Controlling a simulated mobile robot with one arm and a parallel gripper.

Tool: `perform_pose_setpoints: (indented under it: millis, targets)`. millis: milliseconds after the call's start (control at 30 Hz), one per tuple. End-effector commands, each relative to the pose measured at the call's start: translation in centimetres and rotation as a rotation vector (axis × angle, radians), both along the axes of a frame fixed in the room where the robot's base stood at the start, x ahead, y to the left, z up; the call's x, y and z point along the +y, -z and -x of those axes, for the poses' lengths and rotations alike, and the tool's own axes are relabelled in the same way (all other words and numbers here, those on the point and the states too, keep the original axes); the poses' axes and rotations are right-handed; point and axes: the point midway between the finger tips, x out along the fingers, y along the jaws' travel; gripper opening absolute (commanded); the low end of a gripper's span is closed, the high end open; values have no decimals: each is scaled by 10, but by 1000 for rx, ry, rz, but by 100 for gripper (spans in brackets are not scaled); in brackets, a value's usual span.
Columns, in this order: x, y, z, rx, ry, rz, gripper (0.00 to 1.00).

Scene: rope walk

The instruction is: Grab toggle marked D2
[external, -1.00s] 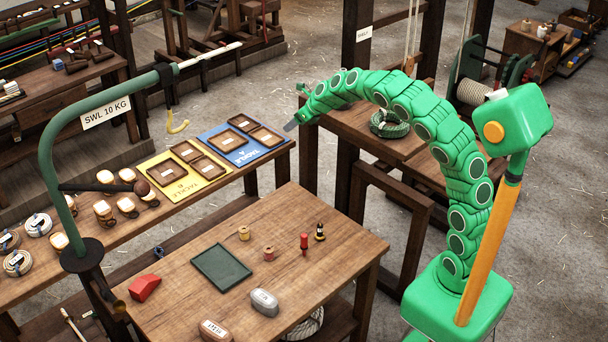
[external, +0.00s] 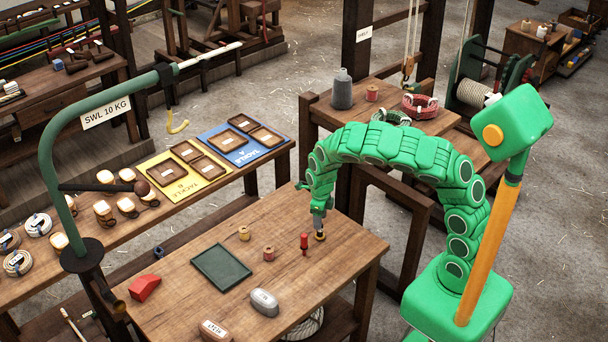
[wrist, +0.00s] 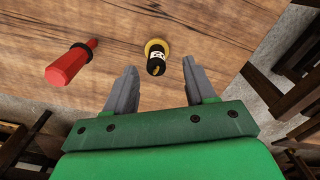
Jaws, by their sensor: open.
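A small black toggle with a brass-yellow base (wrist: 155,58) stands on the wooden table; its pale marking is too small to read for certain. In the wrist view it lies between the tips of my gripper (wrist: 158,70), nearer the left finger, and no finger is seen closed on it. My gripper is open and points down. In the external view my gripper (external: 319,222) is right over the toggle (external: 320,236) and hides its upper part.
A red peg-like tool (external: 304,243) stands close by on the left. The table's right edge is near.

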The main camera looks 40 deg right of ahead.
Motion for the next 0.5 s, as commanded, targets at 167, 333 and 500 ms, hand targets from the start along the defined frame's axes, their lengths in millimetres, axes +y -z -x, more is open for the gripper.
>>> perform_pose_setpoints:
  millis: [167,333,500]
  targets:
    - [1,9,1,0,-1,0,55]
    - [4,29,5,5,-2,-1,55]
    - [4,46,5,0,0,-2,55]
